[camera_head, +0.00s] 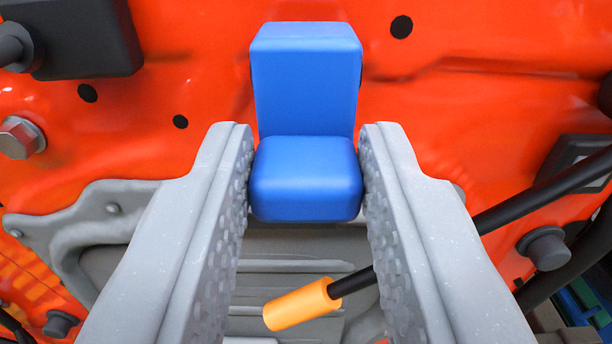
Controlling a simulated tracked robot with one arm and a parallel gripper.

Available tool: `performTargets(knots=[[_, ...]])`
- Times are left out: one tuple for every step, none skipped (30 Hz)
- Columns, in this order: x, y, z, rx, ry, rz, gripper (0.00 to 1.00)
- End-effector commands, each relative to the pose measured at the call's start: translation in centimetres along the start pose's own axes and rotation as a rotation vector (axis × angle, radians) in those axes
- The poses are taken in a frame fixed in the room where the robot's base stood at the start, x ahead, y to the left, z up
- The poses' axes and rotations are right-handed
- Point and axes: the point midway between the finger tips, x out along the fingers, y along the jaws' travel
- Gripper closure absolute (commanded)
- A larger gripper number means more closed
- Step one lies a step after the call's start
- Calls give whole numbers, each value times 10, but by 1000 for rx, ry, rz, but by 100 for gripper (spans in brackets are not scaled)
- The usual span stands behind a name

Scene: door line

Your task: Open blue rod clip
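The blue rod clip (305,95) is in the upper middle of the view, against an orange-red panel. It has an upright back part and a rounded block (305,180) at its lower front. My gripper (307,165) has one grey finger on each side of this block. Both textured inner faces lie against the block's sides with no clear gap, so the fingers look closed on it. A black rod (545,190) with an orange end (300,304) slants from the right edge to the lower middle. It passes partly hidden behind my right finger.
The orange-red door panel (470,110) fills the background. A dark block (75,40) and a bolt (20,138) are at upper left. A dark knob (545,247) and dark cables are at right. A grey plate (95,222) lies behind the fingers.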

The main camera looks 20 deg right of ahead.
Motion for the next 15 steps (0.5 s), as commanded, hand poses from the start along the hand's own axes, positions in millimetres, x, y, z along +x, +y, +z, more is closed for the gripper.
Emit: performTargets(knots=[[0, 2, 0, 0, -2, 5, 96], [-1, 2, 0, -2, -3, 4, 96], [-1, 0, 0, -3, -5, 4, 96], [-1, 0, 0, -3, -7, 3, 96], [-1, 0, -1, -3, -10, 3, 96], [-1, 0, -1, -2, -14, 3, 96], [-1, 0, -2, -2, -18, 4, 96], [-1, 0, -2, -2, -23, 4, 96], [-1, -1, -3, -2, -30, 4, 96], [-1, -1, -4, -2, -37, 4, 96], [-2, -1, -4, -1, -44, 4, 96], [-2, -1, -5, -1, -55, 4, 96], [-2, -1, -6, -1, -63, 4, 96], [-2, -1, -6, -1, -73, 4, 96], [-2, -1, -7, -2, -86, 4, 96]])
